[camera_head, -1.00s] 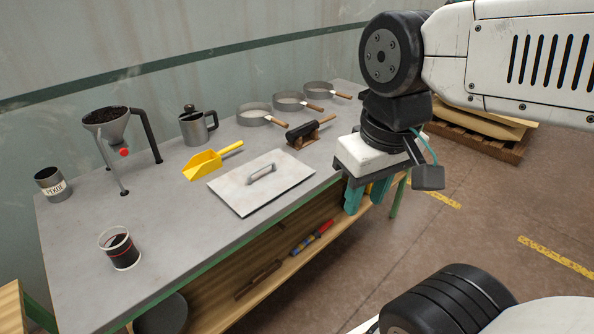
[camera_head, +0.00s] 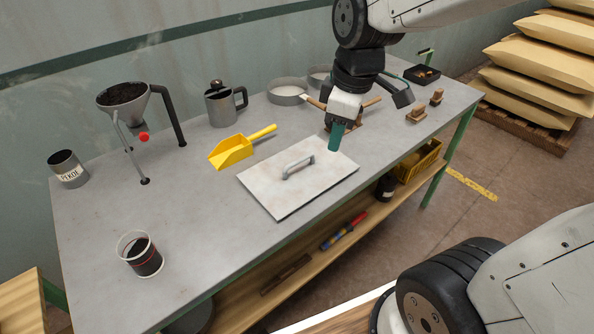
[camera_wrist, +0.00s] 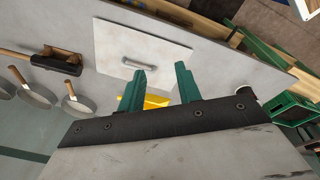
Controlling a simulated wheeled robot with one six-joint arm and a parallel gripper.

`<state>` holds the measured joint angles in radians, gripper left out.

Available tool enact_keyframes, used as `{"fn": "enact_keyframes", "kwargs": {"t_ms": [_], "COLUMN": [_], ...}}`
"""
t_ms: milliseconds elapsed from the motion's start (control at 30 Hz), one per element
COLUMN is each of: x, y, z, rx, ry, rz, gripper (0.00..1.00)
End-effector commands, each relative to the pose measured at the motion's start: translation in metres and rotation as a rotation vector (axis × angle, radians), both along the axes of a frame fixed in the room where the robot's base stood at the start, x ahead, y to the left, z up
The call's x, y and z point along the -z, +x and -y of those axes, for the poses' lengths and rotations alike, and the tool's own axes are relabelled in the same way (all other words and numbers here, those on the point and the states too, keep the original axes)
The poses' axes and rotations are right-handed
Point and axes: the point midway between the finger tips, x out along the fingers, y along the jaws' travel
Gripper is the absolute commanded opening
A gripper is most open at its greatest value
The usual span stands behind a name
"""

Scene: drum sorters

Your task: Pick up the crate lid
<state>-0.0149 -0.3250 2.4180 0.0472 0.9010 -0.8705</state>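The crate lid (camera_head: 297,183) is a flat pale square panel with a grey bar handle (camera_head: 298,167) at its middle. It lies flat on the grey workbench, near the front edge. In the wrist view the lid (camera_wrist: 120,62) and its handle (camera_wrist: 138,63) lie beyond the fingertips. My gripper (camera_head: 335,137) is above the bench at the lid's far right side, apart from the handle. In the wrist view my gripper (camera_wrist: 160,80) has its two teal fingers spread, with nothing held between them.
A yellow scoop (camera_head: 233,152) lies left of the lid. A funnel stand (camera_head: 124,97), a metal jug (camera_head: 222,105) and round sieves (camera_head: 288,92) stand farther back. A cup of dark liquid (camera_head: 139,254) stands at the front left. Bare bench (camera_head: 205,210) lies between cup and lid.

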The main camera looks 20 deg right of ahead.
Motion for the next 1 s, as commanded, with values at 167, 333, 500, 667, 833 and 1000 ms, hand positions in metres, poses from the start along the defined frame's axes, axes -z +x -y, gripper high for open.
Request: {"fn": "enact_keyframes", "kwargs": {"t_ms": [167, 333, 500, 667, 833, 1000], "x": [0.051, 0.097, 0.125, 0.141, 0.16, 0.184], "y": [0.071, 0.117, 0.14, 0.147, 0.15, 0.153], "z": [-0.008, -0.016, -0.02, -0.022, -0.022, -0.021], "rx": [-0.437, -0.776, -0.962, -1.013, -1.014, -1.014], "ry": [-0.054, -0.106, -0.141, -0.15, -0.151, -0.15], "rz": [0.027, 0.06, 0.081, 0.086, 0.084, 0.083], "gripper": [0.34, 0.34, 0.34, 0.34, 0.34, 0.34]}}
